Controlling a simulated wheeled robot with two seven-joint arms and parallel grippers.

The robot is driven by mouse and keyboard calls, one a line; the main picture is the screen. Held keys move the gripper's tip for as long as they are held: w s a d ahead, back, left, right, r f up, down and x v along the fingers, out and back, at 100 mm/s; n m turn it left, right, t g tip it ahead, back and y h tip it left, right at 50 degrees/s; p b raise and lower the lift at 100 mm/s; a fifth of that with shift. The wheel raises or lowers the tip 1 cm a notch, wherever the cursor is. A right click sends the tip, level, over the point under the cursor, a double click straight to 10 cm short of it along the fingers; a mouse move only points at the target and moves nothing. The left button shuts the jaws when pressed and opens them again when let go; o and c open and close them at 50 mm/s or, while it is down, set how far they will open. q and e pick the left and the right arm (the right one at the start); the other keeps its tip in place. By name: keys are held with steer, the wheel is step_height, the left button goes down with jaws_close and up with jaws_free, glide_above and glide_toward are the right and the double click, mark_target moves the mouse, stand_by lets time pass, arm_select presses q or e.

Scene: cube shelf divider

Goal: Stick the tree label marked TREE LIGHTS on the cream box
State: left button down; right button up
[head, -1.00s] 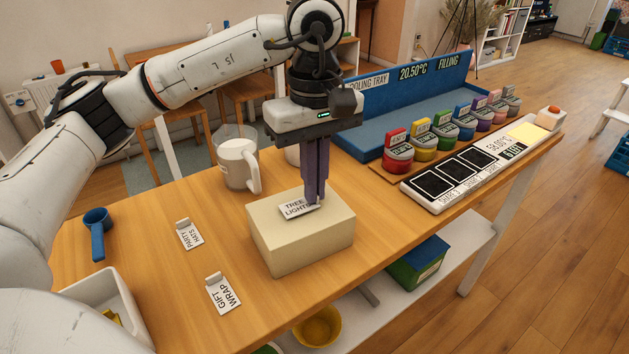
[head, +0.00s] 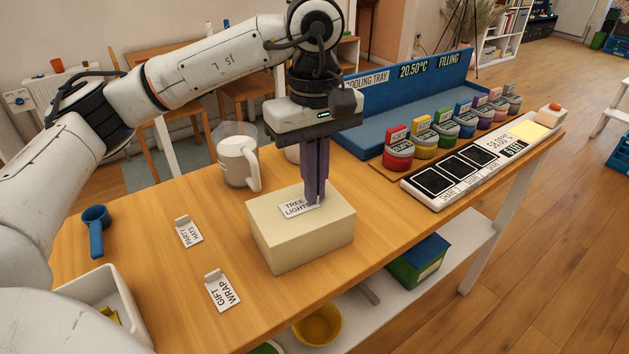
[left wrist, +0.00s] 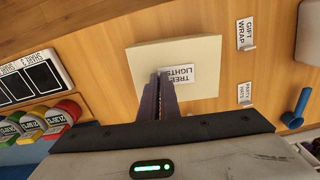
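The cream box (head: 298,245) stands on the wooden table in the head view. The white TREE LIGHTS label (head: 296,207) lies flat on the box's top face, text up, as far as I can see. My left gripper (head: 315,199) points straight down over the box, its purple fingers close together at the label's right end. It appears shut on the label's tab, which the fingers mostly hide. In the left wrist view, the label (left wrist: 180,76) lies on the cream box (left wrist: 207,52) beside the fingertips (left wrist: 161,78). My right gripper is not in view.
The GIFT WRAP label (head: 222,291) and PARTY HATS label (head: 188,232) lie left of the box. Colored pots and a blue cooling tray (head: 400,120) are at the right.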

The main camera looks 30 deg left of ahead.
arm_select(q)
steer(key=shift+f, duration=0.15)
steer(key=c, duration=1.9)
jaws_free()
steer(key=shift+c, duration=0.2)
steer(key=shift+r, duration=0.3)
step_height(320, 180, up, 10)
steer(key=p, duration=0.1)
steer(key=shift+p, duration=0.3)
steer(key=shift+f, duration=0.1)
